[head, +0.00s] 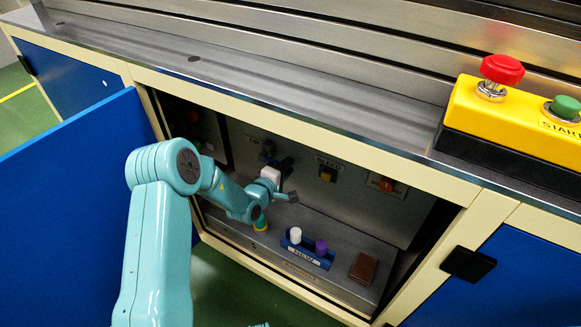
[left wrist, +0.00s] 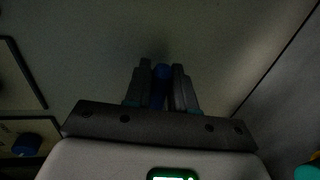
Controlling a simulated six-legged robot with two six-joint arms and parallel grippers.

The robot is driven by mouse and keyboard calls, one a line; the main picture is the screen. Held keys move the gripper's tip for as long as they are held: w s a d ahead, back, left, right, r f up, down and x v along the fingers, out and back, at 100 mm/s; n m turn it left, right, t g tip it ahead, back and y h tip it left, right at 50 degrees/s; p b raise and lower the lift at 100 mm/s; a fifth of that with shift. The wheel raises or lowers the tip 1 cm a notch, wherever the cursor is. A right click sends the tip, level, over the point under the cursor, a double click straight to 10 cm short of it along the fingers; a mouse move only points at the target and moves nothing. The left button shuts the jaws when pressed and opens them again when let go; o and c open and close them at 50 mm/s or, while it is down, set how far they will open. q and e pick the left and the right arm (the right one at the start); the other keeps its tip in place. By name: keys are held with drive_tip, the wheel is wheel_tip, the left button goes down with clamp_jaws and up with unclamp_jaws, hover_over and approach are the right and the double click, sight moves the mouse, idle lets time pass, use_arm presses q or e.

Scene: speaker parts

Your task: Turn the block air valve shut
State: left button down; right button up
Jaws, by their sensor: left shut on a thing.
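My left gripper (head: 286,164) reaches into the open cabinet, up against its grey back panel. In the left wrist view its two dark fingers (left wrist: 161,88) are shut on a narrow blue handle (left wrist: 161,72), which I take to be the block air valve's. The fingers hide most of it, so its angle is hard to tell. In the head view the handle is not clear behind the hand. My right gripper is in neither view.
Beside the hand are a panel marked BLEED (head: 327,175) and a red knob (head: 387,184). Below stand a blue NEW holder (head: 306,256) with a white and a purple cylinder, and a brown block (head: 363,267). The blue door (head: 70,200) stands open at left.

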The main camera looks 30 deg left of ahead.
use_arm(q)
drive_tip(key=shift+d+f, duration=0.1)
drive_tip(key=c, duration=1.1)
unclamp_jaws()
drive_tip(key=shift+s, duration=0.3)
drive_tip(key=s+r+p, duration=0.3)
drive_tip(key=s+p, duration=0.1)
drive_tip(key=s, duration=1.1)
drive_tip(key=shift+s+a+p, duration=0.2)
drive_tip(key=shift+a+p, duration=0.15)
drive_tip(key=shift+p, duration=0.05)
drive_tip(key=shift+r, duration=0.1)
